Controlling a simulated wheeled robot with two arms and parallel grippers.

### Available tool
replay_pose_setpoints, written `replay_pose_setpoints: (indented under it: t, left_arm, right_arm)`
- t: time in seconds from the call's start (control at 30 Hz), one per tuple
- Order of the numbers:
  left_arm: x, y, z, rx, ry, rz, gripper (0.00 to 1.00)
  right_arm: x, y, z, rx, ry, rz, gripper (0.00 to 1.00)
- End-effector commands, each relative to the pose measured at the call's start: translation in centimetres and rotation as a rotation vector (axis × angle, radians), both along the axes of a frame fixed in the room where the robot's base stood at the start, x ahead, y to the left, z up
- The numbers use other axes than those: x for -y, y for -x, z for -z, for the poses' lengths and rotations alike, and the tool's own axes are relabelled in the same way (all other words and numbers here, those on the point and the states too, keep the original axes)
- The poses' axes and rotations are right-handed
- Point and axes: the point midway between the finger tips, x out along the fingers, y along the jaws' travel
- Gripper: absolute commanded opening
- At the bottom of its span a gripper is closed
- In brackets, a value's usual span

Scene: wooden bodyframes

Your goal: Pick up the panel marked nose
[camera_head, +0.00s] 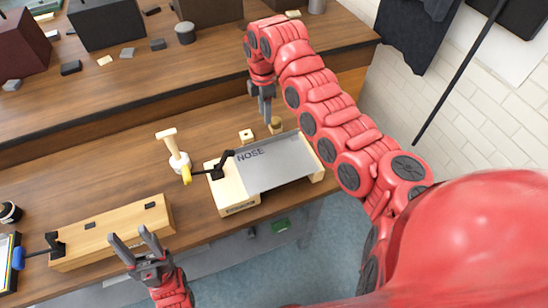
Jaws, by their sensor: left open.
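The grey panel marked NOSE (280,162) lies flat across a light wooden frame (233,191) on the workbench, with its lettering at the upper left. My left gripper (137,244) is at the lower left, near the bench's front edge, open and empty, apart from the panel. My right gripper (265,110) points down above the bench behind the panel, not touching it. Its fingers look close together, and I cannot tell whether they are shut.
Dark boxes and small pieces fill the raised back shelf (150,75).

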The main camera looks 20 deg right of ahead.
Motion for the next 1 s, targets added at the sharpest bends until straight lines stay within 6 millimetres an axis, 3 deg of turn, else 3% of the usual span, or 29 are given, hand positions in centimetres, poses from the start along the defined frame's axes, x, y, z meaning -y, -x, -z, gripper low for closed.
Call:
replay_pose_setpoints:
  t: [0.03, 0.2, 0.47, 0.6, 0.7, 1.0]
  left_arm:
    - [0.0, 0.0, -1.2, 0.001, 0.0, 0.0, 0.5]
    - [0.0, 0.0, -2.5, 0.001, 0.0, 0.0, 0.5]
    - [0.0, 0.0, -3.5, 0.001, 0.0, 0.0, 0.5]
    - [0.0, 0.0, -5.2, 0.001, 0.0, 0.0, 0.5]
    - [0.0, 0.0, -5.3, 0.001, 0.0, 0.0, 0.5]
    - [0.0, 0.0, -5.4, 0.001, 0.0, 0.0, 0.5]
  right_arm:
    - [0.1, 0.3, 0.7, -0.012, -0.002, 0.001, 0.39]
    - [0.0, 0.2, 4.2, -0.006, 0.0, 0.0, 0.39]
    - [0.0, 0.0, 6.3, -0.002, 0.0, 0.001, 0.39]
    - [-0.1, 0.2, 8.4, -0.008, 0.0, -0.001, 0.39]
    - [0.0, 0.0, 10.0, -0.003, 0.001, 0.0, 0.39]
    - [0.0, -0.1, 11.2, 0.001, 0.0, 0.002, 0.39]
